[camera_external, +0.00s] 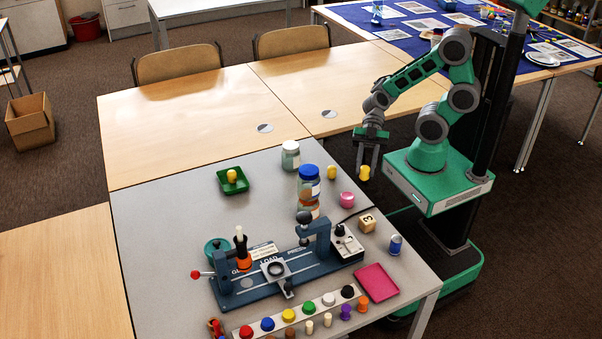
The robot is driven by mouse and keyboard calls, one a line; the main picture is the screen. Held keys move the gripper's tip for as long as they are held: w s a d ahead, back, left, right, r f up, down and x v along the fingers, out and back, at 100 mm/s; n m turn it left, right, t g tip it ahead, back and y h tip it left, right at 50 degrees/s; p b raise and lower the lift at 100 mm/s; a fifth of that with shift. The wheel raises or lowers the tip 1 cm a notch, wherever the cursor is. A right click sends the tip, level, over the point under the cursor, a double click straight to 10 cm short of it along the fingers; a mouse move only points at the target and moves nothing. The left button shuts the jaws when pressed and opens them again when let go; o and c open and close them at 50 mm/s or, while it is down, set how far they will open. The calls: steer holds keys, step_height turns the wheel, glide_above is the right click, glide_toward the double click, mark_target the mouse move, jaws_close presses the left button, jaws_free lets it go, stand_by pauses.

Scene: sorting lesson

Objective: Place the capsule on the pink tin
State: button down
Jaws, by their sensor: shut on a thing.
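My gripper (368,170) is shut on a small yellow capsule (364,173) at its fingertips. It holds the capsule above and to the right of the pink tin (347,200), near the table's right edge. The pink tin is small and round and stands on the grey table. The capsule and the tin are apart. Part of the capsule is hidden by the fingers.
A blue-lidded jar (309,178) and a whitish jar (290,155) stand left of the tin. A wooden number block (367,222), a blue can (395,245) and a pink tray (376,283) lie nearer. A green tray (232,181) holds another yellow piece.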

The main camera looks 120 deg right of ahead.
mark_target(347, 200)
steer(key=w+d+f+m, duration=0.1)
steer(key=f, duration=0.1)
steer(key=w+d+f+t+h+b, duration=0.1)
steer(key=f, duration=0.2)
steer(key=w+f+m+t+h+b, duration=0.1)
steer(key=f, duration=0.1)
steer(key=shift+w+d+f+m, duration=0.1)
steer(key=shift+d+f+m, duration=0.05)
steer(key=shift+d+m, duration=0.2)
steer(key=shift+f, duration=0.15)
steer(key=shift+f+b, duration=0.15)
steer(key=shift+b, duration=0.15)
steer(key=c, duration=1.1)
jaws_free()
steer(key=shift+r, duration=0.2)
